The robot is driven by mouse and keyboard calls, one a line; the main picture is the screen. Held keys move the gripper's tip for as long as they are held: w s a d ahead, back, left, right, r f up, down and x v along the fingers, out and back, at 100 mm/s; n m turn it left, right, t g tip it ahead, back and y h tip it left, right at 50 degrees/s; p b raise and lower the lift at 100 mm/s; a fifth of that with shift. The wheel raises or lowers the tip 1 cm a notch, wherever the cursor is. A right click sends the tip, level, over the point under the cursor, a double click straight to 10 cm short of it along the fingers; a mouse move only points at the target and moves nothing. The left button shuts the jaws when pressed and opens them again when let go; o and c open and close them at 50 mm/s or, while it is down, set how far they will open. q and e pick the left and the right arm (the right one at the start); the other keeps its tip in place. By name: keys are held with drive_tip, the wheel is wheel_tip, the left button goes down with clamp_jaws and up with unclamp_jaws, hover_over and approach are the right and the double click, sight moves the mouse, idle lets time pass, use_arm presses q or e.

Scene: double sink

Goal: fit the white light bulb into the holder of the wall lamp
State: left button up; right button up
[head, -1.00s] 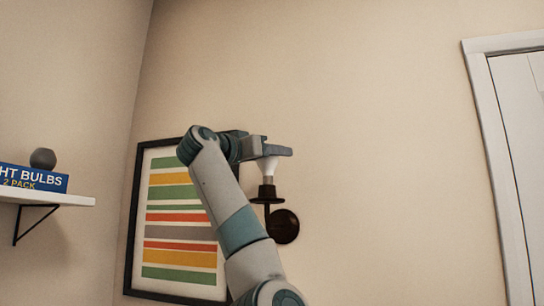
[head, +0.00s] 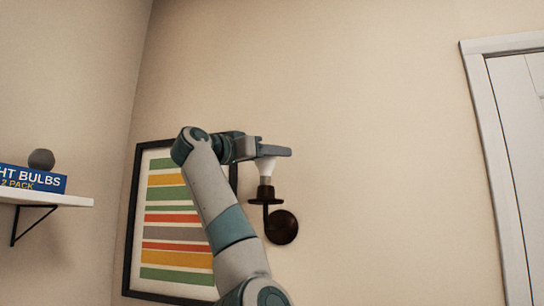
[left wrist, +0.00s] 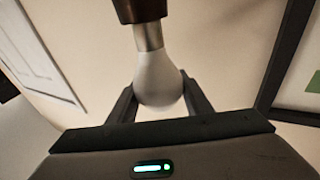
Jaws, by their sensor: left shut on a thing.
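The white light bulb (head: 266,167) is base down at the wall lamp (head: 282,227), with its lower end at the dark holder (head: 265,196). My left gripper (head: 275,151) is shut on the bulb's glass from above and beside. In the left wrist view the bulb (left wrist: 159,78) sits between the two fingers of my left gripper (left wrist: 160,97). Its silver metal base (left wrist: 149,37) meets the brown holder (left wrist: 141,8), and part of the metal still shows. I cannot tell how deep the base sits. My right gripper is in no view.
A framed striped picture (head: 178,235) hangs on the wall left of the lamp, behind my left arm. A shelf (head: 50,199) at the far left bears a blue light bulb box (head: 33,180) and a grey round object (head: 41,159). A white door frame (head: 492,130) stands at right; the wall between is bare.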

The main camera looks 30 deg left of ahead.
use_arm(q)
drive_tip(key=shift+a, duration=0.1)
idle(0.4)
drive_tip(key=shift+f, duration=0.1)
drive_tip(key=shift+a, duration=0.1)
drive_tip(key=shift+s+a+f+b, duration=0.15)
drive_tip(key=shift+a+b, duration=0.1)
drive_tip(key=shift+b, duration=0.1)
